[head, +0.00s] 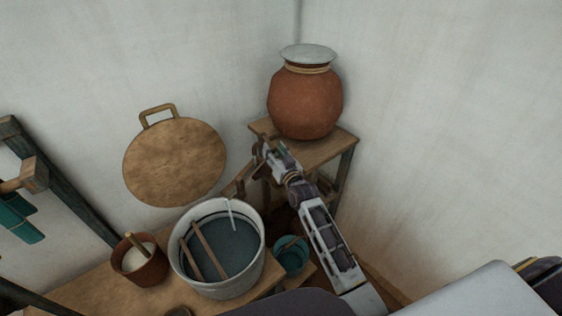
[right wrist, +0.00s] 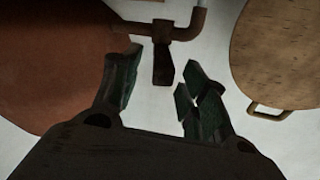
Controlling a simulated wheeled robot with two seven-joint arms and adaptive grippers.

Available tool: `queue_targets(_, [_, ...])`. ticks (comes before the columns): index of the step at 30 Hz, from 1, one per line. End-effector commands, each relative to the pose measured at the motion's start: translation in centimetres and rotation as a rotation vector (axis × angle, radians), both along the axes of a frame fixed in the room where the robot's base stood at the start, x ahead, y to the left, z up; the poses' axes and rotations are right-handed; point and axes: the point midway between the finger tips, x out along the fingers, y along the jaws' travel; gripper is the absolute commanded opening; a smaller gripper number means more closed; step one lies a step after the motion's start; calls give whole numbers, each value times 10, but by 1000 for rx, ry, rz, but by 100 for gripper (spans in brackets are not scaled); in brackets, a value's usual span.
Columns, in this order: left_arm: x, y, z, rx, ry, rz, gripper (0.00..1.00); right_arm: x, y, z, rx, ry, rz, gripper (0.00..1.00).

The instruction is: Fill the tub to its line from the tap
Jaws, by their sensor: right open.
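The pale grey tub (head: 176,262) stands on the wooden bench and holds dark blue-green water (head: 232,246). Two wooden sticks lean in it. A dark line shows on its inner wall above the water. A thin white stream (head: 231,215) comes down into the tub below the brown tap (head: 240,186). In the right wrist view, the tap (right wrist: 185,32) has a dark handle (right wrist: 163,66) between my fingertips. My right gripper (head: 260,156) is open at the tap; it also shows in the right wrist view (right wrist: 160,80). I cannot tell whether it touches the handle. My left gripper is out of view.
A clay pot (head: 305,103) with a pale lid stands on a wooden stand (head: 334,150) in the corner. A brown bowl (head: 140,268) of white stuff stands beside the tub. A teal bucket (head: 291,258) is low at its right. A round wooden board (head: 174,162) is against the wall.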

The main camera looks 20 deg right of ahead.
Motion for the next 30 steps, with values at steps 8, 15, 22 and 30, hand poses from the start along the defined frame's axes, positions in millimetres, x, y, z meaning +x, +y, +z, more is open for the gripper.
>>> queue_targets(8, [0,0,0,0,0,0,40,-25,-3,0,0,0,0,43])
queue_targets(15, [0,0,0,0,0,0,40,-44,-5,0,0,-2,0,43])
queue_targets(22, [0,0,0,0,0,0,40,-55,-6,1,0,-3,-1,43])
queue_targets(30, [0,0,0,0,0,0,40,-57,-6,2,0,-4,-1,43])
